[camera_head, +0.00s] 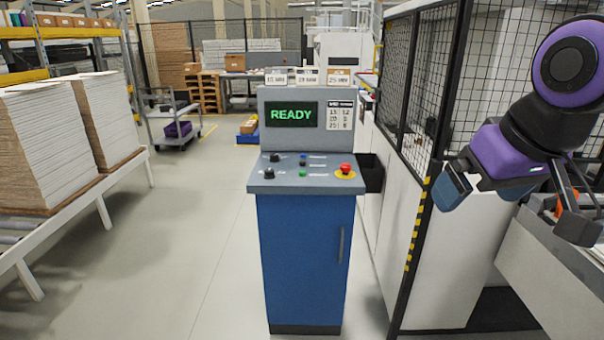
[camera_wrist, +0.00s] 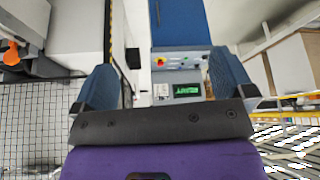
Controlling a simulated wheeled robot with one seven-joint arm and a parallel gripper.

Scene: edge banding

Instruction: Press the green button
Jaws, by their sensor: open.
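The green button (camera_head: 302,174) is a small round button low on the sloped grey panel of a blue control console (camera_head: 305,260). A black knob is to its left and a red mushroom button (camera_head: 346,169) on a yellow ring to its right. The console's screen (camera_head: 291,114) reads READY in green. My gripper (camera_head: 485,195) is off to the right of the console, apart from it. In the wrist view my gripper (camera_wrist: 165,82) has its two blue fingers wide apart with nothing held. The console appears upside down beyond them; the green button is too small there to make out surely.
Stacked white boards (camera_head: 45,150) lie on a rack at left. The floor left of the console is clear.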

